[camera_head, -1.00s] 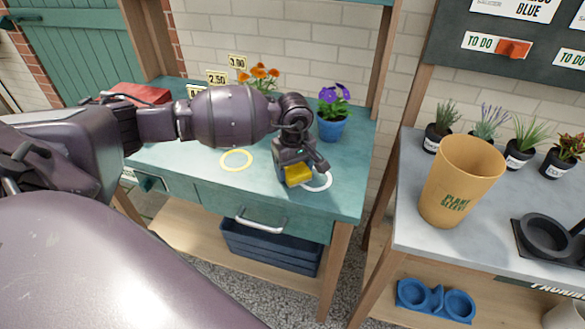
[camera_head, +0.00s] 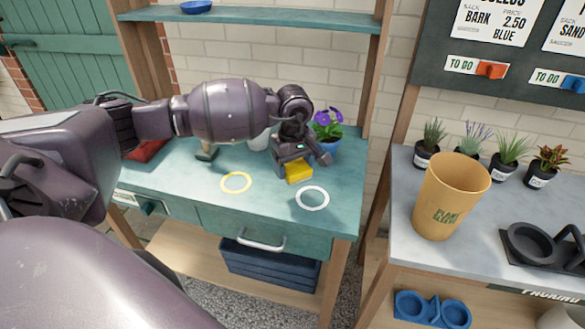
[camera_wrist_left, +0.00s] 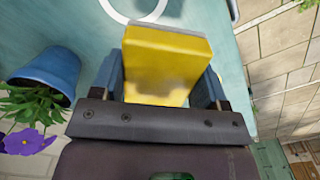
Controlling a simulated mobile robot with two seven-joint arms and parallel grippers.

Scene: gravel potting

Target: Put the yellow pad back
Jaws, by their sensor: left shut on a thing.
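The yellow pad (camera_head: 299,172) is a small block held in my left gripper (camera_head: 296,167), which is shut on it. It also shows in the left wrist view (camera_wrist_left: 165,65) between the two blue fingers. Gripper and pad are over the teal bench (camera_head: 225,215), behind a white ring (camera_head: 313,197) and to the right of a yellow ring (camera_head: 236,182). I cannot tell whether the pad touches the bench. My right gripper is not in view.
A blue pot with purple flowers (camera_head: 327,128) stands close behind the gripper; its blue pot shows in the wrist view (camera_wrist_left: 45,70). A red thing (camera_head: 150,148) lies at the bench's left. The grey table (camera_head: 400,200) at right bears a tan plant sleeve cup (camera_head: 450,195) and several potted plants.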

